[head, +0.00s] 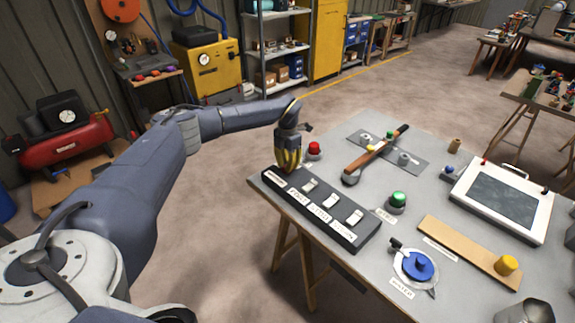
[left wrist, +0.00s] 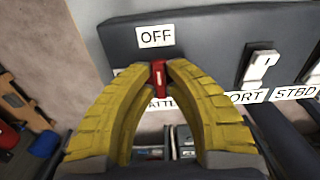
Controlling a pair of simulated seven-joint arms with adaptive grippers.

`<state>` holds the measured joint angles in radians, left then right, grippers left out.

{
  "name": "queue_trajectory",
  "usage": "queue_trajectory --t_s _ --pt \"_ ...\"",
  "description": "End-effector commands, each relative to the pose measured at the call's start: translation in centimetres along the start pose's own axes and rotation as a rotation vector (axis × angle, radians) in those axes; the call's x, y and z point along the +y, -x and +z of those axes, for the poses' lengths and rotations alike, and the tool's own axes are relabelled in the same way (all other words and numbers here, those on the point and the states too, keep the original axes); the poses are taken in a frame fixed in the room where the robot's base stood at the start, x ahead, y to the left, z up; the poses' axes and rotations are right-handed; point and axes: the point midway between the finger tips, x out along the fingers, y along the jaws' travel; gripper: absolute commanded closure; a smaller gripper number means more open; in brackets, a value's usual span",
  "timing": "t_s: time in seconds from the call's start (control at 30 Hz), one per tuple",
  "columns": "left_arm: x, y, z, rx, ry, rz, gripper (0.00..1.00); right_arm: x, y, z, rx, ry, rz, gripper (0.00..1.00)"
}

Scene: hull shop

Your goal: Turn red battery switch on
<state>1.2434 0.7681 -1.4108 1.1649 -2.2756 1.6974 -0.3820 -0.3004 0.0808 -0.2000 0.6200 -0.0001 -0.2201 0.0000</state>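The red battery switch (left wrist: 158,75) is a small red lever on the dark switch panel (left wrist: 205,45). In the left wrist view it stands between the two yellow fingertips, below a white "OFF" label (left wrist: 155,36); a lower label is partly covered by the fingers. My left gripper (head: 288,165) points down at the panel's far-left end in the head view. The head view hides the red switch behind the gripper. My right gripper is not in view.
Several white rocker switches, one at the panel's middle (head: 330,201), sit beside the gripper. A red button (head: 314,149), a green button (head: 398,200), a wooden-handled lever (head: 376,153), a blue valve (head: 418,265) and a framed screen (head: 503,197) occupy the grey table (head: 330,133).

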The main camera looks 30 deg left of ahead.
Motion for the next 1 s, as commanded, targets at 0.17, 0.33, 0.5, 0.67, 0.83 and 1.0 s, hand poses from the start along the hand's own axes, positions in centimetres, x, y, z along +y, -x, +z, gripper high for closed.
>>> queue_trajectory --t_s 0.17,0.33,0.5,0.67,0.83,1.0 --pt "0.01 0.02 0.0 0.0 0.0 0.0 1.0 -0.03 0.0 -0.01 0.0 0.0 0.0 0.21" --pt "0.01 0.01 -0.01 0.0 0.002 0.0 1.0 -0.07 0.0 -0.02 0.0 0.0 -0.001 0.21" --pt "0.02 0.0 -0.01 0.0 0.03 0.0 1.0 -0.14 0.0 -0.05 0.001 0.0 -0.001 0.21" --pt "0.05 0.0 -0.01 0.0 0.109 0.0 1.0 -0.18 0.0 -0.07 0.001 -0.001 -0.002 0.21" --pt "0.11 -0.02 -0.04 0.001 0.248 0.001 1.0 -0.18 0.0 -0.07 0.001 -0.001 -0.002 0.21" --pt "0.16 -0.02 -0.06 0.001 0.409 0.001 1.0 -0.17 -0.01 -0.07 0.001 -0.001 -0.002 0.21"
